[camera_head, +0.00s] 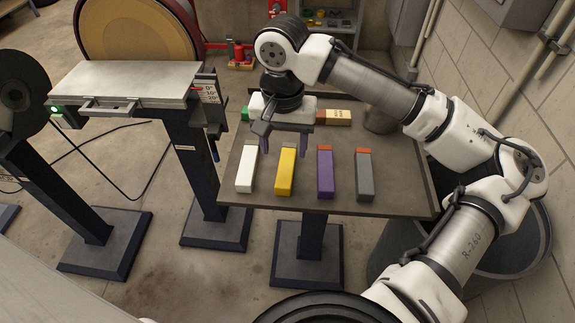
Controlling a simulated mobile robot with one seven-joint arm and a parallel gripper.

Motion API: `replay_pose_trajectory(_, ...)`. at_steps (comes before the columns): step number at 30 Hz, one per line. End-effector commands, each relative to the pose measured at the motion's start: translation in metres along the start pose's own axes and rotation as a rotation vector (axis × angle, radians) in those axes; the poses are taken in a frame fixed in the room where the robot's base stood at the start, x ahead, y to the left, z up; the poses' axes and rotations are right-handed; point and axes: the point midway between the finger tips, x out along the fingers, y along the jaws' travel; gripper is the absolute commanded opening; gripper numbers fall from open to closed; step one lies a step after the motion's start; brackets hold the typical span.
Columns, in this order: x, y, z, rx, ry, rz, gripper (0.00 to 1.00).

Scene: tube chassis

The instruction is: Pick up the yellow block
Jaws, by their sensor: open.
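The yellow block (285,172) lies on the small dark table (400,180), with an orange-brown far end. It is between the white block (246,170) on its left and the purple block (325,174) on its right. My gripper (284,146) points down above the table, near the far end of the yellow block. Its fingers are apart, one toward the white block side and one toward the purple block side. How high the fingertips are above the blocks is hard to tell.
A grey block (365,176) lies right of the purple one. More blocks (338,117) lie along the table's far side, partly hidden by my arm. A sanding machine with a metal plate (125,80) stands left. A large dark bin (520,245) stands right.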

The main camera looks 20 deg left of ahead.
Motion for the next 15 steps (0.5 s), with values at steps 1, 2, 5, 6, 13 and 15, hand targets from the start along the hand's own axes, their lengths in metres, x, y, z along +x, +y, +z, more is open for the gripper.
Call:
replay_pose_trajectory(1,0.008,0.0,0.0,0.001,-0.002,-0.001,0.56)
replay_pose_trajectory(2,0.011,0.0,0.0,0.001,-0.001,-0.001,0.56)
replay_pose_trajectory(5,0.02,0.0,0.0,0.0,0.0,-0.001,0.56)
replay_pose_trajectory(6,0.022,0.0,0.0,0.0,0.0,-0.002,0.56)
replay_pose_trajectory(13,0.047,0.003,-0.002,-0.001,-0.001,0.0,0.56)
replay_pose_trajectory(15,0.058,0.003,-0.003,-0.001,-0.001,-0.001,0.56)
